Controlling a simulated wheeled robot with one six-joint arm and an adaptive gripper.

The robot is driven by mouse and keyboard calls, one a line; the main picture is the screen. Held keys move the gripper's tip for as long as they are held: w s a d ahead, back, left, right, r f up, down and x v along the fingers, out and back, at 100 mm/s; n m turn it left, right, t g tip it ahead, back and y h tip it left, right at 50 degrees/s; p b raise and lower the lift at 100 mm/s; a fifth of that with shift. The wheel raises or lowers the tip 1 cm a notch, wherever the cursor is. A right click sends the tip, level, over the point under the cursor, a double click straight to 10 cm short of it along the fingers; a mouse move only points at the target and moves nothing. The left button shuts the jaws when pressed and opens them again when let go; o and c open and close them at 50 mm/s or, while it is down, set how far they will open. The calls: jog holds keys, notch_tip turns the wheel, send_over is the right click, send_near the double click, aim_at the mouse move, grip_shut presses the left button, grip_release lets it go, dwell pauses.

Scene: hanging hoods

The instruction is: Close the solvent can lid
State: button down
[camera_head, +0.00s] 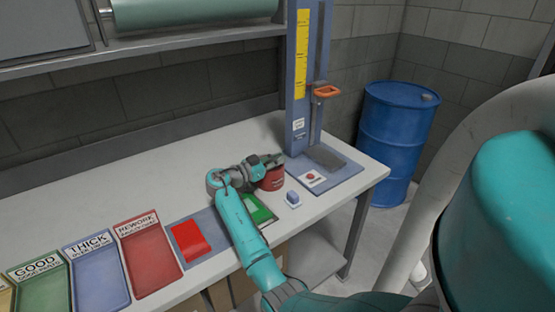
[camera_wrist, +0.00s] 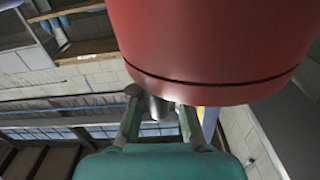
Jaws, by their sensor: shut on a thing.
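The red solvent can (camera_head: 272,181) stands on the bench, partly covered by my arm. In the wrist view the red can (camera_wrist: 215,40) fills the upper right, with a dark groove near its edge. My gripper (camera_head: 278,160) is at the top of the can. In the wrist view my gripper (camera_wrist: 158,108) is shut on a small grey metal piece (camera_wrist: 160,110) close beside the can's edge. I cannot tell whether this piece belongs to the lid, nor how the lid sits.
A blue-grey stand (camera_head: 300,95) with an orange handle (camera_head: 327,91) rises behind the can. A small blue block (camera_head: 293,198) and a red button (camera_head: 311,176) are close by on the right. Trays (camera_head: 148,262) line the left. A blue drum (camera_head: 395,130) stands beyond the bench.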

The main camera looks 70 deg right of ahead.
jog(key=c, duration=1.2)
grip_release()
jog(key=shift+w+a, duration=0.1)
jog(key=v, duration=1.2)
jog(key=shift+f, duration=0.1)
